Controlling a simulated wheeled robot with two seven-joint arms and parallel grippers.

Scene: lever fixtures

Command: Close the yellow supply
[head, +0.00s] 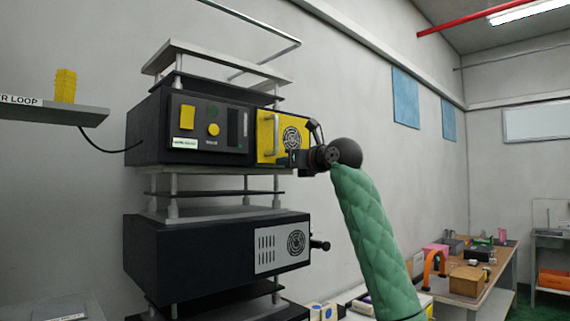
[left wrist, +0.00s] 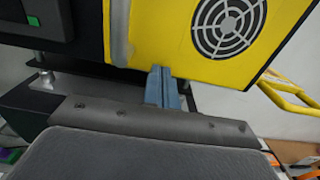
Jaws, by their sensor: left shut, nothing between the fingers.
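The upper dark unit in the head view carries a yellow panel (head: 267,136) with a pale vertical handle (head: 275,134) and a round fan grille (head: 292,139). I cannot tell whether this panel sits flush or stands out. My left gripper (head: 288,160) is at the panel's lower right, partly hard to make out against the dark parts. In the left wrist view my left gripper (left wrist: 163,88) is shut and empty, its fingertips at the lower edge of the yellow panel (left wrist: 165,35). Whether they touch it is unclear. My right gripper is not in view.
A lower dark unit (head: 170,255) with a grey grille panel and a black side knob (head: 320,245) stands beneath. A yellow bar (left wrist: 285,95) shows at the right in the wrist view. A wall shelf (head: 50,111) is left; a cluttered table (head: 490,290) is right.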

